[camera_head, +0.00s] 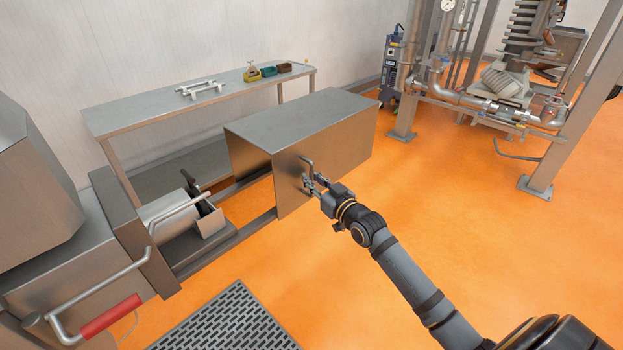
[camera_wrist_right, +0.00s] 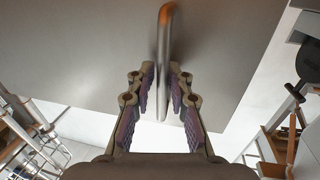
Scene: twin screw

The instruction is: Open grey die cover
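The grey die cover (camera_head: 300,130) is a large metal box at the end of two rails, with a gap between it and the machine on the left. A bent metal handle (camera_head: 307,168) is on its front face. My right gripper (camera_head: 316,182) is at this handle. In the right wrist view the handle (camera_wrist_right: 163,60) runs between the two open fingers (camera_wrist_right: 162,88); narrow gaps seem to show beside it, though contact is hard to judge. The cover's face (camera_wrist_right: 80,50) fills the upper part of that view. My left gripper is not in view.
A steel table (camera_head: 200,95) with small coloured items stands behind the cover. A red-gripped handle (camera_head: 110,315) is at the lower left, near a dark floor grate (camera_head: 228,322). A pipe frame (camera_head: 470,95) stands at the back right.

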